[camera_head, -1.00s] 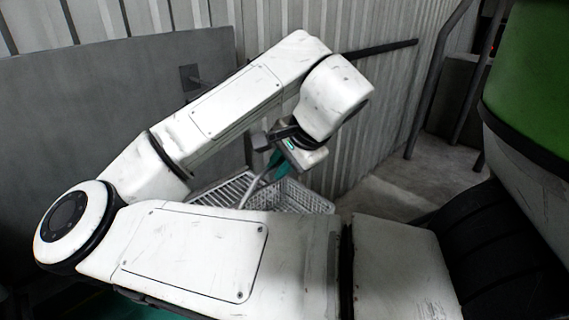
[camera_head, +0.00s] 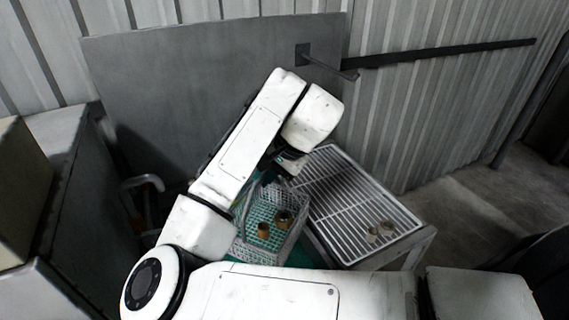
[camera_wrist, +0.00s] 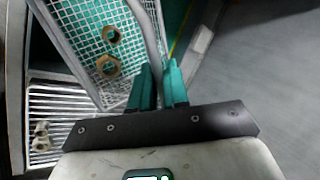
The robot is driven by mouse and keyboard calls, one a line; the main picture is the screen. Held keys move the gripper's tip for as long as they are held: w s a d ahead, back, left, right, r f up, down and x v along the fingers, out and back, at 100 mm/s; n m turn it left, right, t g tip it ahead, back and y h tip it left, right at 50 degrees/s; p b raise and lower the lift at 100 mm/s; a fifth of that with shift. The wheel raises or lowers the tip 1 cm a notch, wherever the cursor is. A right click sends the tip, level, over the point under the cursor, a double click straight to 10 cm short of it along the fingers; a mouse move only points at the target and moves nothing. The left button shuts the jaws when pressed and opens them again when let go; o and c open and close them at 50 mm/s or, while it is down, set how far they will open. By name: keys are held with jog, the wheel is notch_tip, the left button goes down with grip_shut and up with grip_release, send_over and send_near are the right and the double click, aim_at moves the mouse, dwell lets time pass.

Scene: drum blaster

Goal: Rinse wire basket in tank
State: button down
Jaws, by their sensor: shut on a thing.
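The wire basket (camera_head: 285,240) is a white mesh basket with a grey hoop handle, holding two brass-coloured fittings. It also shows in the wrist view (camera_wrist: 75,22), with a nut-like fitting (camera_wrist: 109,67) and a round one (camera_wrist: 110,35) inside. My gripper (camera_wrist: 160,68) has teal fingers closed on the basket's handle (camera_wrist: 147,30). In the head view my gripper (camera_head: 292,162) is above the basket's back edge, partly hidden by my wrist. Teal surface (camera_head: 316,252) shows beside and below the basket. I cannot tell whether this is the tank's inside, or whether the basket touches it.
A slatted white rack (camera_head: 335,190) stands close right of the basket, with two small pale parts (camera_head: 380,230) on it. A grey panel (camera_head: 200,85) with a protruding rod (camera_head: 335,68) stands behind. A dark cabinet (camera_head: 75,190) is at left. Open floor (camera_head: 480,205) lies right.

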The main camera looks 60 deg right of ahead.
jog(key=shift+w+a+f, duration=0.35)
jog(key=shift+a+f, duration=0.05)
jog(key=shift+a, duration=0.25)
notch_tip(320, 180, down, 9)
jog(key=b, duration=0.8)
notch_tip(320, 180, down, 17)
jog(key=b, duration=1)
jog(key=shift+f+b, duration=0.2)
jog(key=shift+b, duration=0.1)
jog(key=shift+f, duration=0.25)
jog(key=shift+f+b, duration=0.5)
jog(key=shift+f, duration=0.15)
jog(key=shift+r, duration=0.15)
dwell(0.5)
